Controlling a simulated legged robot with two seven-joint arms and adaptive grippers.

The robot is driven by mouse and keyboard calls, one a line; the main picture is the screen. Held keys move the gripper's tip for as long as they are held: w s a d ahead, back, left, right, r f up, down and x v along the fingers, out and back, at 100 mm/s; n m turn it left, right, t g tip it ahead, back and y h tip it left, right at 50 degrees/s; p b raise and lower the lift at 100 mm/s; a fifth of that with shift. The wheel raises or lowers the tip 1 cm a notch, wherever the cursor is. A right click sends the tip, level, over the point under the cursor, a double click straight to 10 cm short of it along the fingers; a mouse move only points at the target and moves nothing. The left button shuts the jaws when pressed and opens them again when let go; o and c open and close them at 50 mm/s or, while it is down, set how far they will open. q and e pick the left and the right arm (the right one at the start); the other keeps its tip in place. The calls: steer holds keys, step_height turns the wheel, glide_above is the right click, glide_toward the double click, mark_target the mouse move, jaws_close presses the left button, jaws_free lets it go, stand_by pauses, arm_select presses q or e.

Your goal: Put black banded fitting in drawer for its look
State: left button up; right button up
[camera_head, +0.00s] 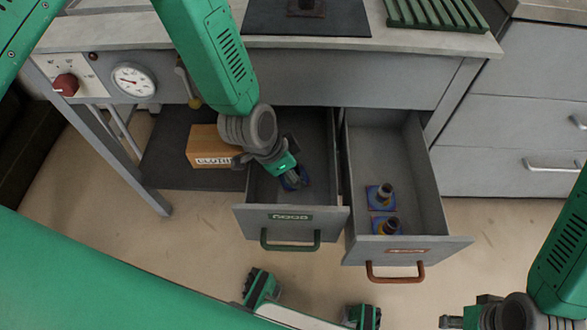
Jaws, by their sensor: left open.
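The left drawer (259,226) is pulled out and has a green handle and a label that reads GOOD. My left gripper (292,178) reaches down into it, open, just over a fitting with a blue base (304,176). The gripper hides most of that fitting, so I cannot tell its band or whether the fingers touch it. The right drawer (427,205), with a red-brown handle, is also out. It holds two dark fittings on blue bases, one farther back (385,191) and one nearer the front (391,226). My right gripper (447,322) is partly cut off at the lower right.
A cardboard box (207,147) sits on a dark lower shelf left of the drawers. The bench top holds a black mat (340,20) with a small dark brown piece (306,8) and a green ribbed rack (437,12). A gauge (133,80) and red knob (66,85) are at left.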

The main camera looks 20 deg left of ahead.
arm_select(q)
steer(key=shift+r, duration=0.2)
steer(key=p+v, duration=0.4)
steer(key=v, duration=0.8)
steer(key=shift+p, duration=0.3)
